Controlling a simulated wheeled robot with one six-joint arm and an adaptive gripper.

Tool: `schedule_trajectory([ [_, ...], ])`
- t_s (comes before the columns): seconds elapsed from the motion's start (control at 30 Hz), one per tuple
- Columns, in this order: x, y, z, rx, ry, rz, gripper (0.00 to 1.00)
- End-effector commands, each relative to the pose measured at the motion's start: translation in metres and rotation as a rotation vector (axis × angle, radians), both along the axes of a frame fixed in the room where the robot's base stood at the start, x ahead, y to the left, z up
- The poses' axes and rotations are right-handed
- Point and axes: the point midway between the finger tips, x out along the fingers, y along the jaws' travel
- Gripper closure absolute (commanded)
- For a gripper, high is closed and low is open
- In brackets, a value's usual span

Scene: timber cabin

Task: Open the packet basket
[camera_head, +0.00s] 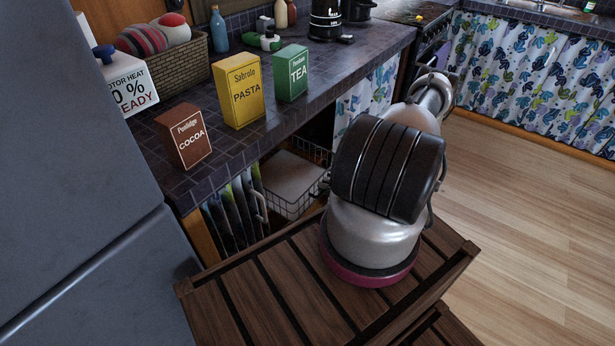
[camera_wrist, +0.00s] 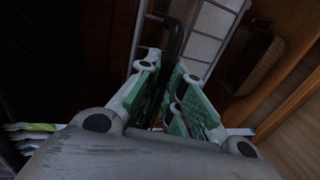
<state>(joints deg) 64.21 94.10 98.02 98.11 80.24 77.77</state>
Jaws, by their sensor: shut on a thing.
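The packet basket (camera_head: 297,207) is a wire drawer under the counter, with a pale flat item inside. It stands out at least partly from below the countertop. Its pale wire frame (camera_wrist: 206,32) also shows at the top of the wrist view. My gripper (camera_wrist: 168,78) has two green-padded fingers shut on a dark, narrow bar that appears to be the basket's handle. The fingers are close together around it, and its lower part is hidden between them. In the head view my arm hides most of my gripper, beside the basket's right side.
Cocoa (camera_head: 183,136), pasta (camera_head: 238,91) and tea (camera_head: 290,74) boxes stand on the dark tiled counter (camera_head: 340,65). A grey cabinet (camera_head: 70,150) is at left. A wicker basket (camera_wrist: 252,60) shows at right in the wrist view. Wooden floor (camera_head: 510,220) is clear at right.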

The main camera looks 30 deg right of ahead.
Motion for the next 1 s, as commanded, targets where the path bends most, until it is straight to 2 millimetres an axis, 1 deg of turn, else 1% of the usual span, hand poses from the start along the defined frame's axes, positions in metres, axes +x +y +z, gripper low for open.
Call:
schedule_trajectory([
  [0.03,-0.016,-0.007,0.0,0.001,0.001,-0.008,1.0],
  [0.2,-0.061,-0.023,0.0,0.0,0.001,-0.006,1.0],
  [0.3,-0.082,-0.03,0.0,0.0,0.001,-0.004,1.0],
  [0.4,-0.097,-0.036,-0.001,-0.001,0.002,-0.003,1.0],
  [0.5,-0.109,-0.039,-0.001,-0.001,0.001,-0.001,1.0],
  [0.63,-0.116,-0.042,-0.001,0.0,0.001,0.001,1.0],
  [1.0,-0.119,-0.043,-0.001,0.0,0.001,0.002,1.0],
])
